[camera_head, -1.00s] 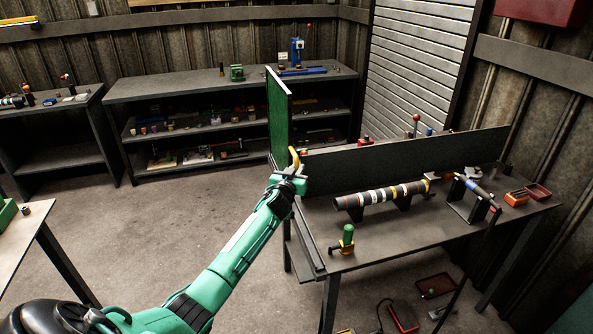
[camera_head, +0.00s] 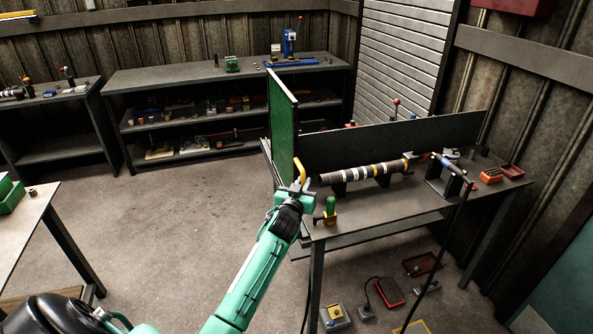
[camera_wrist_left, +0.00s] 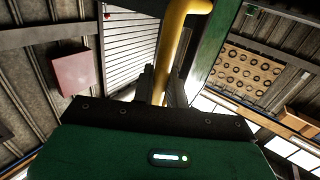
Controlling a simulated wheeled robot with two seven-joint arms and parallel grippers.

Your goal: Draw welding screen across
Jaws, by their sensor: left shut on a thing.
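The welding screen (camera_head: 283,122) is a green upright panel with a pale frame edge, at the left end of the welding table (camera_head: 372,207). A yellow handle (camera_head: 301,172) stands at its near edge. My left gripper (camera_head: 298,187) is shut on this handle. In the left wrist view the yellow handle (camera_wrist_left: 176,45) rises between the dark fingers (camera_wrist_left: 161,85), with the screen's green edge (camera_wrist_left: 212,45) just right of it. The fingers partly hide the lower handle. My right gripper is not in view.
A dark banded shaft (camera_head: 362,173) rests on supports on the table, before a long dark back panel (camera_head: 400,136). A green-topped clamp (camera_head: 330,210) stands at the near left corner. Shelving (camera_head: 225,105) lines the back wall. The floor left of the table is clear.

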